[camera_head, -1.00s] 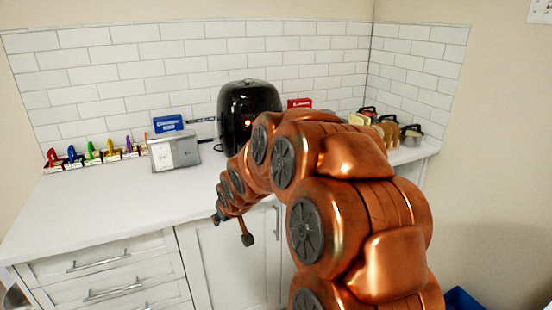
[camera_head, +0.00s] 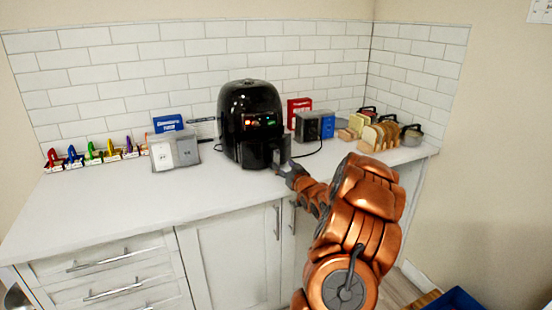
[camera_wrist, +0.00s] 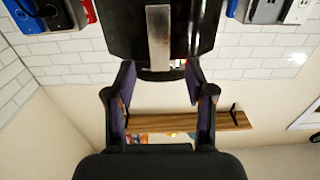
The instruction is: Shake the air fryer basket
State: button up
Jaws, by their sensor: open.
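The black air fryer (camera_head: 248,105) stands on the white counter against the tiled wall, its small panel lights lit. Its basket (camera_head: 250,150) sits in the lower front and looks closed, with the handle side partly hidden by my gripper. My gripper (camera_head: 285,166) is at the fryer's front right, low near the basket. In the wrist view, the fryer appears at the top with a silver-faced handle (camera_wrist: 159,38) in the middle. My gripper (camera_wrist: 160,82) is open there, one finger on each side of the line of the handle's end. Contact cannot be told.
A grey-white toaster-like box (camera_head: 174,150) stands left of the fryer, and a black and blue one (camera_head: 315,126) stands right. Bread slices in a rack (camera_head: 378,136) and pots (camera_head: 411,135) are farther right. The counter (camera_head: 130,200) at front left is clear.

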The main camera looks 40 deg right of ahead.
aim_at(277, 158)
jog(key=shift+p+x, duration=1.2)
jog(key=shift+x, duration=2.65)
grip_shut()
jog(key=shift+d, duration=0.1)
